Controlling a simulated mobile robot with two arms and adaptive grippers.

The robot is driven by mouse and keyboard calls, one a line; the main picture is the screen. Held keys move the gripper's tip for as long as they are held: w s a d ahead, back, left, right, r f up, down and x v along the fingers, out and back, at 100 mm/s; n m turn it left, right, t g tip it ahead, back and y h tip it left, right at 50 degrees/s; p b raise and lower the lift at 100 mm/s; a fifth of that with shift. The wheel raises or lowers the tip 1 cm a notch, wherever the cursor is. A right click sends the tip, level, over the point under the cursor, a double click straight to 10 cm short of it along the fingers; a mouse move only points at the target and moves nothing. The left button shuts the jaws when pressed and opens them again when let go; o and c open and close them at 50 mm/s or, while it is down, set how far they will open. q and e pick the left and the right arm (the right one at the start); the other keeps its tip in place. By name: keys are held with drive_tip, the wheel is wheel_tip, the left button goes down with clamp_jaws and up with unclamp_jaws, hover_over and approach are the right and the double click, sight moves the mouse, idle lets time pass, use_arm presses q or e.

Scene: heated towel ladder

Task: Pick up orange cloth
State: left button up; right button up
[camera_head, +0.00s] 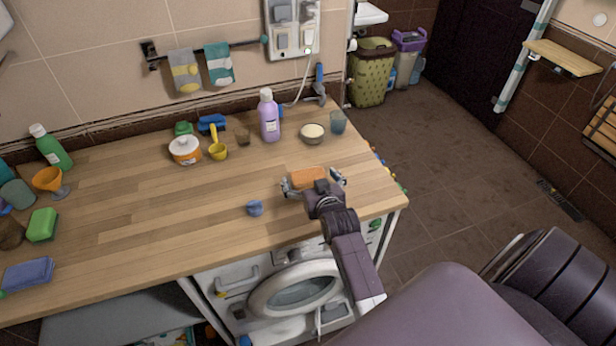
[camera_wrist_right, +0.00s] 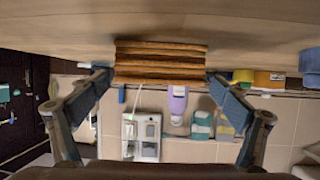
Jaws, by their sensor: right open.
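The orange cloth (camera_head: 309,178) is a folded, layered stack lying on the wooden counter near its right end. In the right wrist view, which appears upside down, the cloth (camera_wrist_right: 160,62) shows its layered edge between the two fingers. My right gripper (camera_head: 314,182) is open at the cloth, with one finger on each side of it. In the right wrist view my right gripper (camera_wrist_right: 166,80) has gaps between its fingers and the cloth, so it does not appear to grip it. My left gripper is not in view.
A small blue item (camera_head: 255,208) lies left of the cloth. A bowl (camera_head: 313,133), a grey-blue cup (camera_head: 338,122) and a purple bottle (camera_head: 269,117) stand behind. The counter's right edge is close. A washing machine (camera_head: 285,290) is below. Bare wood (camera_head: 150,210) lies left.

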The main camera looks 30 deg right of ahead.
drive_tip(key=shift+x, duration=0.95)
drive_tip(key=shift+s, duration=0.1)
drive_tip(key=c, duration=1.3)
drive_tip(key=shift+o, duration=0.2)
